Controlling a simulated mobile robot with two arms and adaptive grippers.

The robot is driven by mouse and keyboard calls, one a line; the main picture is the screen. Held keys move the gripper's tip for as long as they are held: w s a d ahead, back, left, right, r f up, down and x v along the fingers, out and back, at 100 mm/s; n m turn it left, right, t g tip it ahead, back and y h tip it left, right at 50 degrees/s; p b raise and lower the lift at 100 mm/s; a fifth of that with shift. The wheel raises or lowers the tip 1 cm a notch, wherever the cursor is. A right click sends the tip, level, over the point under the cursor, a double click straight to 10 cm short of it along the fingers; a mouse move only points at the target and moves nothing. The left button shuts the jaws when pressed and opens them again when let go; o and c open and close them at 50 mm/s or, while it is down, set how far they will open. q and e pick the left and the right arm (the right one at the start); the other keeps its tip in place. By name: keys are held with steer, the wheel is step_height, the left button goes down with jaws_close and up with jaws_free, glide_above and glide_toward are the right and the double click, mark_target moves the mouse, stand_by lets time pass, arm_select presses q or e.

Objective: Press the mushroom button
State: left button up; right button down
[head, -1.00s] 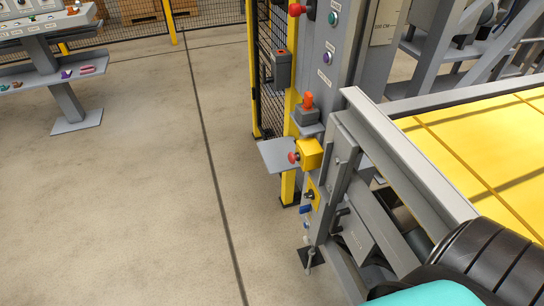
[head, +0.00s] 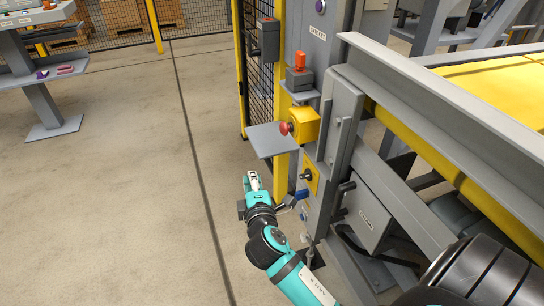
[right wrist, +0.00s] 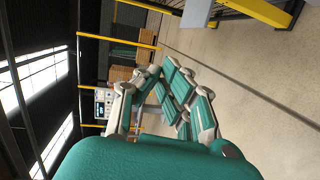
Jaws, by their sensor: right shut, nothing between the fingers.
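The red mushroom button (head: 285,128) sticks out to the left from a yellow box (head: 306,124) on the grey machine post. My right gripper (head: 253,179) comes up from the lower right in the head view. It is below and to the left of the button, clearly apart from it. Its teal and white fingers also fill the middle of the right wrist view (right wrist: 168,92), shut with nothing between them. The button is not seen in the right wrist view. My left gripper is not in view.
A grey plate (head: 272,141) juts out left just below the button. A grey box with an orange-red knob (head: 300,62) is above it. A yellow key-switch plate (head: 310,175) is below. A rail-edged yellow bed (head: 490,85) lies right.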

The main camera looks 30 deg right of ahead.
mark_target(284, 129)
arm_select(q)
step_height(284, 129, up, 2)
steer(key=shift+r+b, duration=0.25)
steer(key=shift+b, duration=0.05)
arm_select(e)
step_height(284, 129, up, 6)
steer(key=s+d+h, duration=0.1)
steer(key=h, duration=0.1)
steer(key=shift+s+d+r+t, duration=0.15)
steer(key=shift+s+d+t, duration=0.2)
steer(key=shift+d+t, duration=0.05)
steer(key=shift+w, duration=0.1)
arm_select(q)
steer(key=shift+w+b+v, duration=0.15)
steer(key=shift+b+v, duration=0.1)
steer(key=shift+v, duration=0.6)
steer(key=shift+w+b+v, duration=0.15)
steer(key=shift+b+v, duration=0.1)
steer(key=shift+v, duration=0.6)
arm_select(e)
steer(key=w+d, duration=0.7)
steer(key=d, duration=0.1)
steer(key=shift+w+d, duration=0.25)
steer(key=shift+w, duration=0.15)
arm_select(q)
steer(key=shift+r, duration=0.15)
